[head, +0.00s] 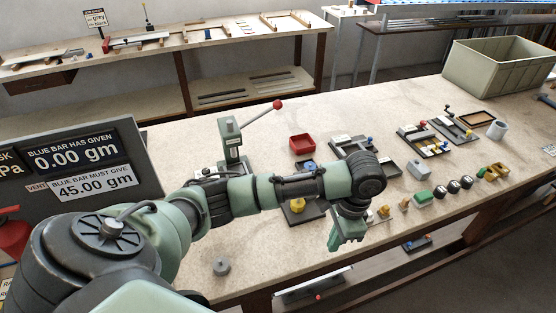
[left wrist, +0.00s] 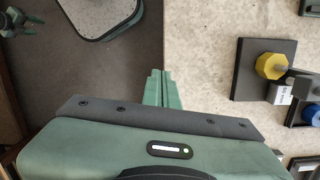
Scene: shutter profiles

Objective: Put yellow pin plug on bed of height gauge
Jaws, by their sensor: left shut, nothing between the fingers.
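A yellow knob-like piece, likely the yellow pin plug (head: 297,205), sits on a dark square plate (head: 312,214). I cannot tell for sure which fixture is the height gauge. My left gripper (head: 345,238) is empty, near the table's front edge, to the right of the plate. Its shut green fingers (left wrist: 158,90) show in the left wrist view, apart from everything. A green and dark part, perhaps my right gripper (left wrist: 22,22), shows at that view's corner.
A red tray (head: 302,144) and a green press with a red-knobbed lever (head: 232,140) stand behind my arm. Several small pieces and a green-topped block (head: 422,198) line the front edge to the right. A large bin (head: 500,68) stands far right.

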